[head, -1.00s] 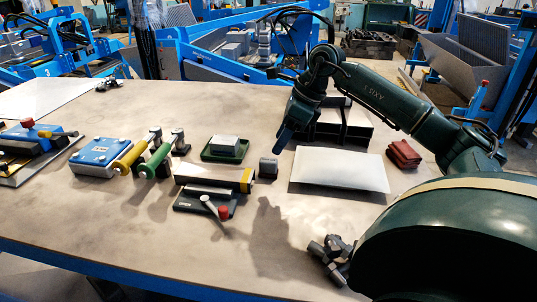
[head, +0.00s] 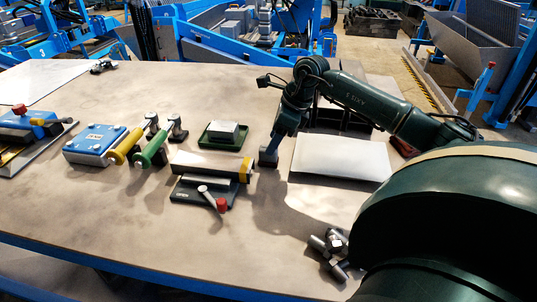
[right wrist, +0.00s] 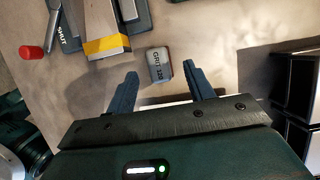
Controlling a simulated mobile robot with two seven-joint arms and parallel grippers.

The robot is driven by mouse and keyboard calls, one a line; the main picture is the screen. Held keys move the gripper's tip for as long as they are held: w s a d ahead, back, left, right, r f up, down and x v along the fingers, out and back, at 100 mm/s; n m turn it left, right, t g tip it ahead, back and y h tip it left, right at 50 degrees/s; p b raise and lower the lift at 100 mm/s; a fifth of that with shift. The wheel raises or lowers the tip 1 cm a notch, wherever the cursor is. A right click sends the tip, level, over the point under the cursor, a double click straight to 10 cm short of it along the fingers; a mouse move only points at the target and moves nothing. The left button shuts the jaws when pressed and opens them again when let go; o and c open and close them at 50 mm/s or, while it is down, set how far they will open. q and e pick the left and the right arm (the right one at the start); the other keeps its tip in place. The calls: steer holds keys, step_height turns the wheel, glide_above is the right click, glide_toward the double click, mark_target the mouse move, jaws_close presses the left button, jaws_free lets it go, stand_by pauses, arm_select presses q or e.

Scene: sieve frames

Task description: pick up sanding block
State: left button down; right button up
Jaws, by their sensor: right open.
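The sanding block (right wrist: 160,64) is a small grey block with grit lettering on its top and a reddish edge. It lies on the table, just beyond and between the fingertips in the right wrist view. My right gripper (right wrist: 161,75) is open, with one blue finger to each side of the block's near end and a gap on both sides. In the head view, my right gripper (head: 268,158) points down at the block's place, and its fingers hide most of the block. My left gripper is not in view.
A long block with a yellow end (head: 247,170) and a dark tool with a red knob (head: 221,205) lie close to the left. A white sheet (head: 340,157) lies to the right. A green tray (head: 208,143) holds a grey block. Bare table lies in front.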

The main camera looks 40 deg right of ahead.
steer(key=p+x, duration=0.1)
steer(key=x, duration=0.3)
steer(key=shift+a+f, duration=0.1)
steer(key=shift+f, duration=0.2)
steer(key=shift+s, duration=0.1)
steer(key=c, duration=1)
steer(key=shift+r, duration=0.1)
step_height(320, 180, up, 10)
steer(key=shift+b, duration=0.6)
